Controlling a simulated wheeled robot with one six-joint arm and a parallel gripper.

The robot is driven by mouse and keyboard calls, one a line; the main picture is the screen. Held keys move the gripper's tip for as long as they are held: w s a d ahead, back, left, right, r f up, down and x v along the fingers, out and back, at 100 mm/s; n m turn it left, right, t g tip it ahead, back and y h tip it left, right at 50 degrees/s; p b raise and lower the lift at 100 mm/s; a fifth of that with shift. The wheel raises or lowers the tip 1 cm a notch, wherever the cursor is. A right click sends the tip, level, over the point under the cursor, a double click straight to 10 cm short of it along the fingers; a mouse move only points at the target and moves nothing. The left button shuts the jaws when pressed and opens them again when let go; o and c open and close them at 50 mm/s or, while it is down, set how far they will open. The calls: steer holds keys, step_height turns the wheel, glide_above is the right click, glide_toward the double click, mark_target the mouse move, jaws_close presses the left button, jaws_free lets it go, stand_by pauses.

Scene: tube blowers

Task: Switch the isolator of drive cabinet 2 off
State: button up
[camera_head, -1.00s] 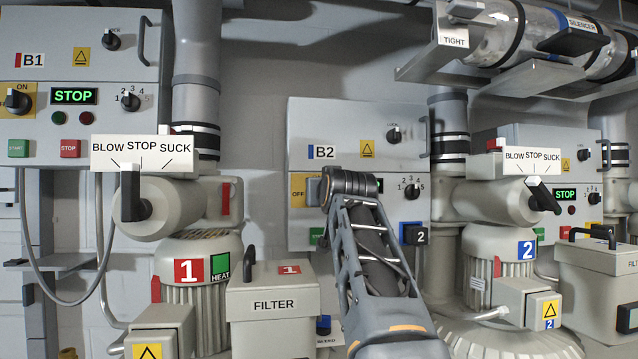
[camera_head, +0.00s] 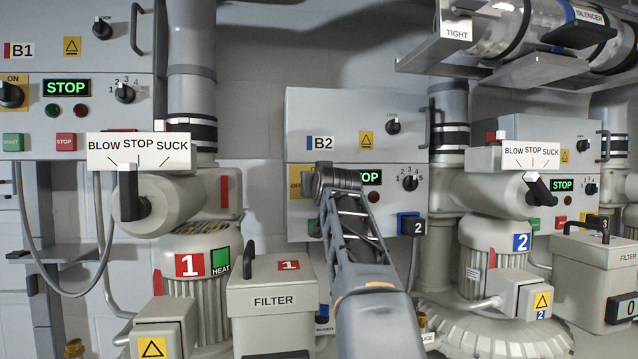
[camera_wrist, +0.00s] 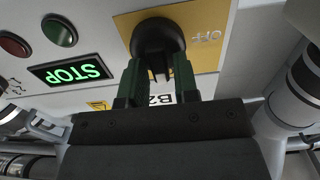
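Drive cabinet 2 is the grey box marked B2 (camera_head: 350,115), in the middle of the head view. Its isolator is a black rotary knob (camera_wrist: 157,38) on a yellow plate (camera_wrist: 205,22) in the wrist view, where OFF reads upside down. In the head view my arm hides the knob and only a strip of the plate (camera_head: 295,183) shows. My gripper (camera_wrist: 158,72) is at the knob, its two dark green fingers apart with the knob's handle between them. Contact with the handle is not clear. The cabinet's green display (camera_head: 370,177) reads STOP.
Cabinet B1 (camera_head: 75,110) stands at the left with its own isolator. Blower 1 (camera_head: 200,265) and blower 2 (camera_head: 495,250) flank the arm below. A grey filter box (camera_head: 270,300) stands left of my arm. A silencer (camera_head: 560,40) hangs at upper right.

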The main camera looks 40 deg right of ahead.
jaws_close()
steer(key=shift+n, duration=0.3)
steer(key=n+b, duration=0.1)
steer(key=n, duration=1)
steer(key=a+f+n+b, duration=0.1)
steer(key=n, duration=0.5)
steer(key=shift+w+f+b, duration=0.1)
steer(key=shift+w+b, duration=0.15)
steer(key=shift+b, duration=0.1)
steer(key=shift+n, duration=0.3)
